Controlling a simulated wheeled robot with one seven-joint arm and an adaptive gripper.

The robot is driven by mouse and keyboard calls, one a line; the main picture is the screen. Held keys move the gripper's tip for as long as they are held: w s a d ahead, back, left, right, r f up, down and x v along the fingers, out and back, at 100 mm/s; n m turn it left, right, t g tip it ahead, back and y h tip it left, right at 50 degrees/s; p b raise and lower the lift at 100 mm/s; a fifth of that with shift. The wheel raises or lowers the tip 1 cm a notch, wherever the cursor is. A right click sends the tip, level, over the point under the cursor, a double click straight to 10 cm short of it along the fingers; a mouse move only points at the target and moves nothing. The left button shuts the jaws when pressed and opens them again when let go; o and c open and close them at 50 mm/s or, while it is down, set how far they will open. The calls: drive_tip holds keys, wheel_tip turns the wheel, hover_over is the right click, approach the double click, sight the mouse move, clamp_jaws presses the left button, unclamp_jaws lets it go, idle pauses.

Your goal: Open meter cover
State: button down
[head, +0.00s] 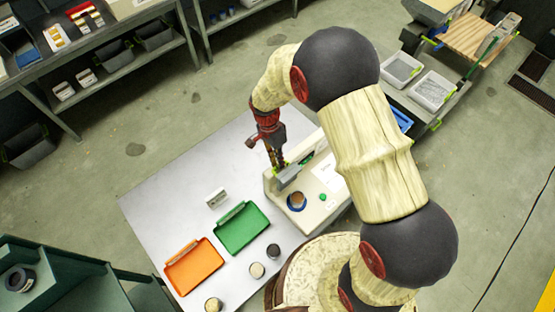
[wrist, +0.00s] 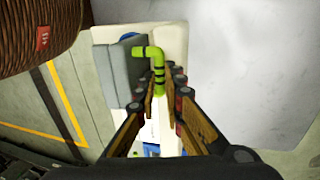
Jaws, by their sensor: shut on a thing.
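The meter is a cream-white device (head: 315,212) on the light grey table, with a round blue-rimmed well and a green button on its top. Its grey cover (head: 289,176) shows at the far end of the device and also in the wrist view (wrist: 119,72). A bright green bent handle (wrist: 155,58) stands beside the cover. My gripper (wrist: 166,84) is shut on the lower part of the handle, with its fingers on either side. In the head view my gripper (head: 275,158) is at the cover, and its fingertips are partly hidden.
A green tray (head: 242,229) and an orange tray (head: 194,267) lie on the table (head: 155,200) left of the meter. The table's far left part is clear. Shelves (head: 120,60) stand behind.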

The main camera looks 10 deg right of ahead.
drive_tip(key=shift+s+d+r+t, duration=0.35)
drive_tip(key=shift+s+d, duration=0.1)
drive_tip(key=shift+s, duration=0.2)
drive_tip(key=c, duration=2.2)
unclamp_jaws()
drive_tip(key=shift+o, duration=0.2)
drive_tip(key=v, duration=1.2)
drive_tip(key=shift+d, duration=0.2)
